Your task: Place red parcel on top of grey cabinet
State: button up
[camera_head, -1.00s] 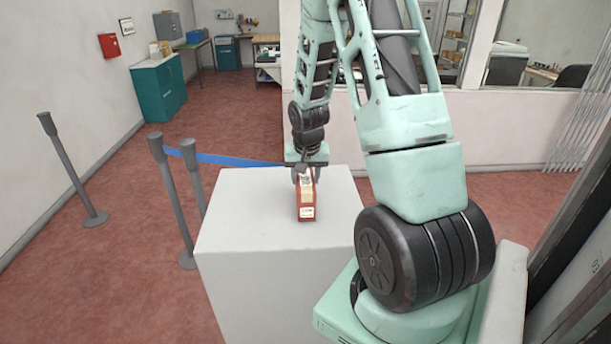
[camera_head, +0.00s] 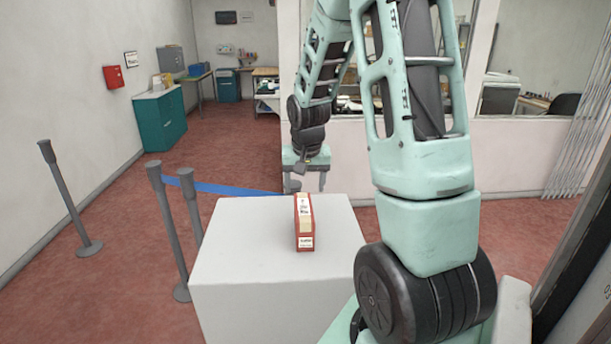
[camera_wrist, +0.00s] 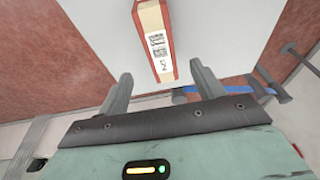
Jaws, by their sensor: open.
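The red parcel (camera_head: 304,222), with pale labels on it, stands on top of the light grey cabinet (camera_head: 240,270) in the head view. In the wrist view the parcel (camera_wrist: 154,38) rests on the pale cabinet top (camera_wrist: 105,50), just beyond the fingertips. My gripper (camera_head: 306,186) is open and empty, behind and above the parcel in the head view. In the wrist view my gripper (camera_wrist: 160,82) has its two fingers spread apart, with the parcel's near end in line with the gap between them. The parcel and fingers look apart.
Grey barrier posts (camera_head: 172,230) with a blue belt (camera_head: 230,189) stand left and behind the cabinet. A teal cabinet (camera_head: 162,118) stands at the back left. A pale wall (camera_head: 530,150) with windows lies behind. The cabinet top is clear around the parcel.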

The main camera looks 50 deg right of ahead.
jog(key=shift+v, duration=2.1)
jog(key=a+n+y, duration=0.2)
jog(key=a+n, duration=0.6)
jog(key=a, duration=1.6)
jog(key=s+a+f+n+g, duration=0.2)
jog(key=s+a+n, duration=0.7)
jog(key=s+a, duration=0.8)
jog(key=shift+a+n+y, duration=0.3)
jog(key=shift+a+n, duration=0.1)
jog(key=shift+a, duration=0.45)
